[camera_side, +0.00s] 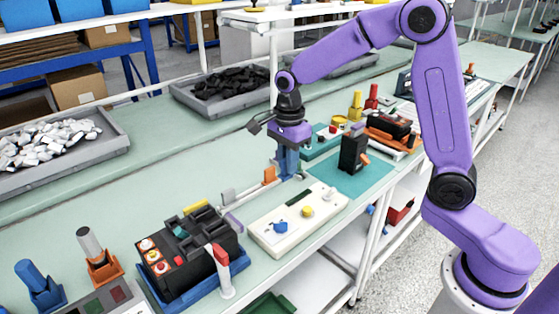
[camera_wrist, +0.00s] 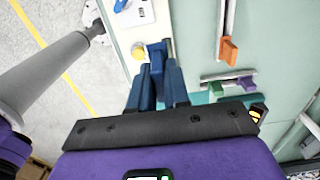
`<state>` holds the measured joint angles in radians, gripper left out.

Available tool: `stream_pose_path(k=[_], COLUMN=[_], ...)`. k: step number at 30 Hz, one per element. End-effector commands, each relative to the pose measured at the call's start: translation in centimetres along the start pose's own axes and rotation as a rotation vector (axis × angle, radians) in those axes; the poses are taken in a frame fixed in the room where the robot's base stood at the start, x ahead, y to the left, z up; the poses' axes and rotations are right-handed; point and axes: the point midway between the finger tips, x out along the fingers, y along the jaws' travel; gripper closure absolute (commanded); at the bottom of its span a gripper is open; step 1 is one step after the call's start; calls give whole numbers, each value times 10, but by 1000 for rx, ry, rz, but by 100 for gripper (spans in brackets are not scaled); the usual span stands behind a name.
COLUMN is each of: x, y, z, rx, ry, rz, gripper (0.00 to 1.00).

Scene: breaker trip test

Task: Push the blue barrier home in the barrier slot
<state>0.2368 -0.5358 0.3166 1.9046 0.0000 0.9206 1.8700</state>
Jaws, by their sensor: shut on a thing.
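My gripper (camera_side: 288,165) points down over the bench, beyond the far edge of a cream panel (camera_side: 262,235). In the wrist view my gripper (camera_wrist: 157,72) has its two dark blue fingers close together. They are shut on a blue piece, which I take for the blue barrier (camera_wrist: 157,50); it shows between and just past the fingertips. In the side view I cannot separate it from the fingers. The cream panel carries a blue knob (camera_side: 280,227) and a yellow button (camera_side: 307,211). I cannot make out the barrier slot or whether the barrier touches it.
A black breaker unit (camera_side: 175,270) with a red-and-white lever stands at front left. An orange-handled slider (camera_side: 269,175) is close left of my gripper. A black block (camera_side: 353,153) stands on a teal mat (camera_side: 375,180) to the right.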

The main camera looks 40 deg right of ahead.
Motion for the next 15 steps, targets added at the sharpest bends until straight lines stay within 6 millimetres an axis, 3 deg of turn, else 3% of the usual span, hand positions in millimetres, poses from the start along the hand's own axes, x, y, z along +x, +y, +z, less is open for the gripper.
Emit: stream_pose_path(k=[5,15], x=[-8,-39], y=[-10,-49], z=[22,128], rx=[-4,-6], ry=[-1,-2], rz=[-3,-3], gripper=[100,100])
